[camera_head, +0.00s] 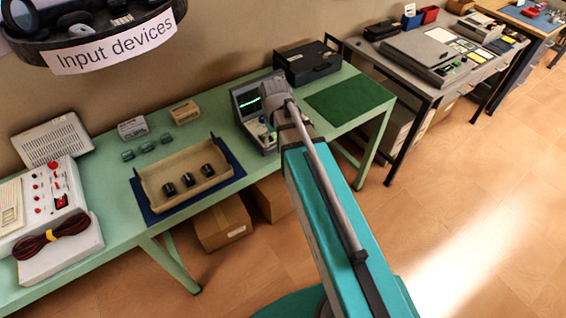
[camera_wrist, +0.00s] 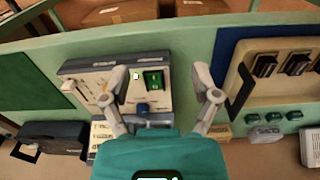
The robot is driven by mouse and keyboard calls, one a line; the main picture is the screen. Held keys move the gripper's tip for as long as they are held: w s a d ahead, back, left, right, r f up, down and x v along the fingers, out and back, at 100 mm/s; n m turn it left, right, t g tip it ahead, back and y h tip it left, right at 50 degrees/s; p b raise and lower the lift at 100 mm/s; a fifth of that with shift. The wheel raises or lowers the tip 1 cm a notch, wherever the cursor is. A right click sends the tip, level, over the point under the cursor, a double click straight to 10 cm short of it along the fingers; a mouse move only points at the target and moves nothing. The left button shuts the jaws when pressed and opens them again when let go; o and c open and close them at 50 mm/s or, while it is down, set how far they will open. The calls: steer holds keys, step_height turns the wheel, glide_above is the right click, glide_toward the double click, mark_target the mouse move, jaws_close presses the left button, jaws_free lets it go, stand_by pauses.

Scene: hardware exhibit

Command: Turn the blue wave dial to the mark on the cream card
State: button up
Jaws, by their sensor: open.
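The scope-like instrument (camera_head: 247,101) with a green trace stands on the green bench, partly hidden by my arm in the head view. Its panel (camera_wrist: 99,87) fills the middle of the wrist view. The blue dial (camera_wrist: 142,108) is near the panel's lower middle, below a green switch (camera_wrist: 153,80). I cannot make out its pointer. A small pale patch (camera_wrist: 136,75) is left of the switch; I cannot tell whether it is the cream card. My gripper (camera_wrist: 161,75) is open and empty, its fingers spread on either side of the switch and dial.
A tan tray (camera_head: 155,200) with black knobs lies on a blue mat left of the instrument. A black case (camera_head: 308,62) stands behind right. A bare green mat (camera_head: 348,101) lies at right. A pale knob (camera_wrist: 68,86) sits at the panel's left edge.

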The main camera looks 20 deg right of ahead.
steer(key=s+f+m+b, duration=0.1)
steer(key=s+f+m, duration=0.1)
steer(key=s, duration=0.6)
steer(key=shift+m+b, duration=0.3)
steer(key=shift+m, duration=0.2)
steer(key=shift+s+r, duration=0.1)
stand_by(0.6)
